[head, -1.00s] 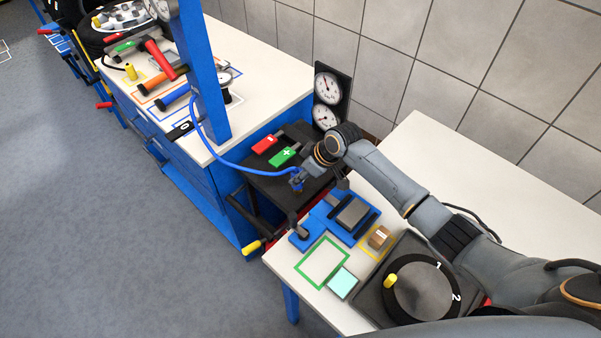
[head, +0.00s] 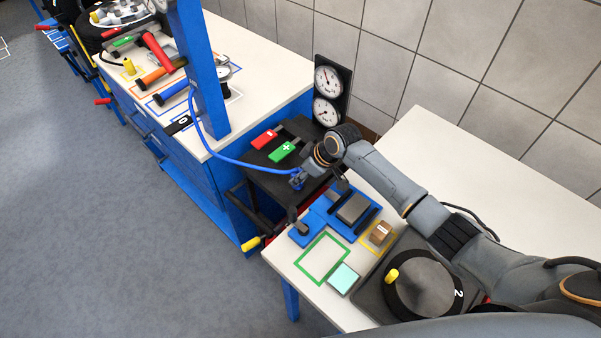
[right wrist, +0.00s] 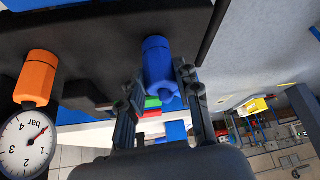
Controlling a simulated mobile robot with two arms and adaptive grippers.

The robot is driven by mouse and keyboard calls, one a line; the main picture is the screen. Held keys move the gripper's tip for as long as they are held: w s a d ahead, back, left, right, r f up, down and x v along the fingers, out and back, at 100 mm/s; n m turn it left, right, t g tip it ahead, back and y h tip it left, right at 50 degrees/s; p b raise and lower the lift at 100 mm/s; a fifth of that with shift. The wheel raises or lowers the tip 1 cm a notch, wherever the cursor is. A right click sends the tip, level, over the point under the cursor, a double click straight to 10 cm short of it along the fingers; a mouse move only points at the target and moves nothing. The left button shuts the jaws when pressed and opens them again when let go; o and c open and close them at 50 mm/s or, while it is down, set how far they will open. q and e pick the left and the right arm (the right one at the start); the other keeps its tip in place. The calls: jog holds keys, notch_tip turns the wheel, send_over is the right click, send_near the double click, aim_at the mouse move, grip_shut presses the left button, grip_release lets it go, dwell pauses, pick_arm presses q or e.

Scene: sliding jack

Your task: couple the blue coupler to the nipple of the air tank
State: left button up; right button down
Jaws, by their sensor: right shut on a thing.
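My right gripper (head: 300,178) is shut on the blue coupler (right wrist: 160,62), at the end of the blue hose (head: 238,163). In the right wrist view the coupler stands between the two fingers (right wrist: 160,90), its far end against or close to a dark surface (right wrist: 100,40). I cannot tell whether it touches. The air tank and its nipple cannot be made out clearly; the nipple may be hidden behind the coupler. In the head view the gripper hangs in front of a black unit (head: 285,185) with a red and a green handle. My left gripper is not in view.
An orange fitting (right wrist: 37,78) and a pressure gauge (right wrist: 28,140) are left of the coupler in the wrist view. A blue post (head: 197,70) carries the hose. The white table (head: 345,310) below holds a blue fixture (head: 325,222), a small box (head: 380,233) and a dial (head: 420,288).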

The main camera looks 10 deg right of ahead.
jog(key=shift+f, duration=0.1)
jog(key=c, duration=0.9)
grip_release()
jog(key=shift+f, duration=0.1)
jog(key=shift+o, duration=0.2)
jog(key=v, duration=1.2)
